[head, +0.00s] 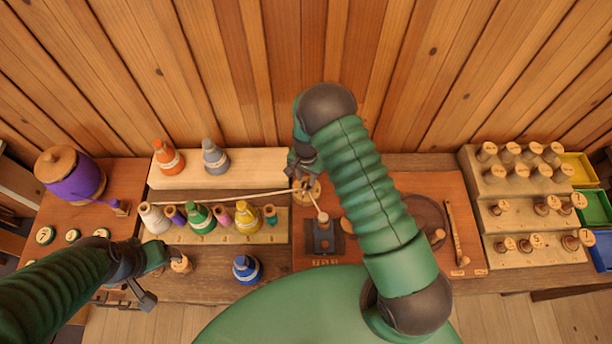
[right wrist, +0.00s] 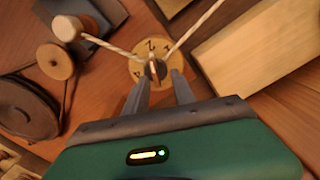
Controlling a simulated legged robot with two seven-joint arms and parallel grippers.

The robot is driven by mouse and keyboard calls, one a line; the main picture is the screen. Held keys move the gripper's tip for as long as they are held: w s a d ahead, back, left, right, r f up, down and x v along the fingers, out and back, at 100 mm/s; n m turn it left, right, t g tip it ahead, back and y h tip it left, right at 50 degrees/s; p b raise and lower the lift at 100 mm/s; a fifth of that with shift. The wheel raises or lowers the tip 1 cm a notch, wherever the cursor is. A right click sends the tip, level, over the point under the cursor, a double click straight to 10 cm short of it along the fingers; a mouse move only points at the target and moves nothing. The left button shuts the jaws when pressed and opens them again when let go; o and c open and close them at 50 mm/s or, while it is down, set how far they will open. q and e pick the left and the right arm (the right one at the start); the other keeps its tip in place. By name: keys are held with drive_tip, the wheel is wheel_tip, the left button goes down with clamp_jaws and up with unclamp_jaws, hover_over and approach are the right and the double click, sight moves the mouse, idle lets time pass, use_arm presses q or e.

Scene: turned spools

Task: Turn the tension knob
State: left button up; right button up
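The tension knob (head: 309,193) is a round wooden dial on the reddish-brown board, just below my right gripper (head: 303,168). In the right wrist view the dial (right wrist: 142,72) shows dark numerals and a narrow upright grip (right wrist: 154,68) at its centre. The two fingers of my right gripper (right wrist: 160,82) are apart, pointing at the dial, one on each side of the grip. I cannot tell whether they touch it. My left gripper (head: 152,277) looks open, with its fingers apart near a small wooden peg figure (head: 181,263) at the table's front.
A pale cord (head: 235,194) runs from the left to the knob, then to a wooden-topped post (head: 323,217). Coloured spools stand on a pale rack (head: 270,237). A stepped block (head: 497,187) with several wooden pegs stands right. A pale block (right wrist: 255,50) lies near the knob.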

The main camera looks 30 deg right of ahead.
drive_tip(key=shift+s+f, duration=0.15)
drive_tip(key=shift+f, duration=0.1)
drive_tip(key=shift+s, duration=0.35)
drive_tip(key=shift+w+f, duration=0.15)
drive_tip(key=shift+w, duration=0.1)
drive_tip(key=c, duration=0.6)
use_arm(q)
drive_tip(key=shift+s+r, duration=0.25)
drive_tip(key=shift+s, duration=0.15)
use_arm(e)
clamp_jaws()
use_arm(q)
drive_tip(key=shift+d, duration=0.1)
